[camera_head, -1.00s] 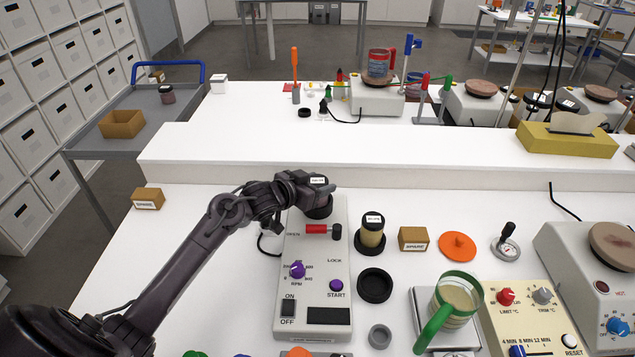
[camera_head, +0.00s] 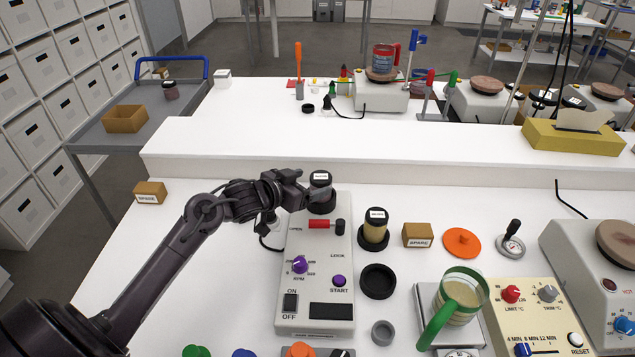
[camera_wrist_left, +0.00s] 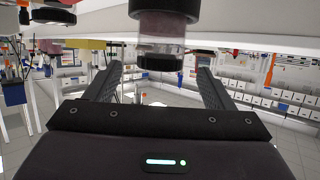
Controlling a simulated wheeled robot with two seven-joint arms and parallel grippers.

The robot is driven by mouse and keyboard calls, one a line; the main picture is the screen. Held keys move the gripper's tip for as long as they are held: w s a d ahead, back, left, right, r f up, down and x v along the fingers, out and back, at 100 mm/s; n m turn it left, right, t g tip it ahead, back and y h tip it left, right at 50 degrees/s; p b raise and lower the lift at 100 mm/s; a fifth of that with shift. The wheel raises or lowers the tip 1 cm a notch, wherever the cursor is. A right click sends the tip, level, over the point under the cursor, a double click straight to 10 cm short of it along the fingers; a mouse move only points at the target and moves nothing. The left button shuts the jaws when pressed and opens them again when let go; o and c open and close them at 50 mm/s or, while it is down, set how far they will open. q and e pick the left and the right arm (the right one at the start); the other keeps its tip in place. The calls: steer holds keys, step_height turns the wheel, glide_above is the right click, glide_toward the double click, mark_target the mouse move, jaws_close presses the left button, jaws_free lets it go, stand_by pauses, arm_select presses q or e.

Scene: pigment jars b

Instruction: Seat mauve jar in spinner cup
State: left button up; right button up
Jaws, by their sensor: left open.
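The mauve jar (camera_head: 320,188), with a black lid and white label, stands upright in the black spinner cup (camera_head: 322,207) at the back of the spinner (camera_head: 316,265). Its lower part is hidden by the cup. My left gripper (camera_head: 303,194) is open just to the left of the jar. In the left wrist view, the jar (camera_wrist_left: 165,28) appears upside down, in line with the gap between the open fingers of the left gripper (camera_wrist_left: 158,72); nothing is gripped. My right gripper is not in view.
A jar of tan content (camera_head: 375,231) stands in a black holder right of the spinner. An empty black ring (camera_head: 378,281) and a spare box (camera_head: 417,235) are nearby. A white raised ledge (camera_head: 390,165) runs behind. The bench left of the spinner is mostly clear.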

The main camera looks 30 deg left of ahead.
arm_select(q)
steer(key=shift+v, duration=1.15)
steer(key=shift+s+r, duration=0.1)
steer(key=shift+s, duration=0.1)
steer(key=shift+r, duration=0.15)
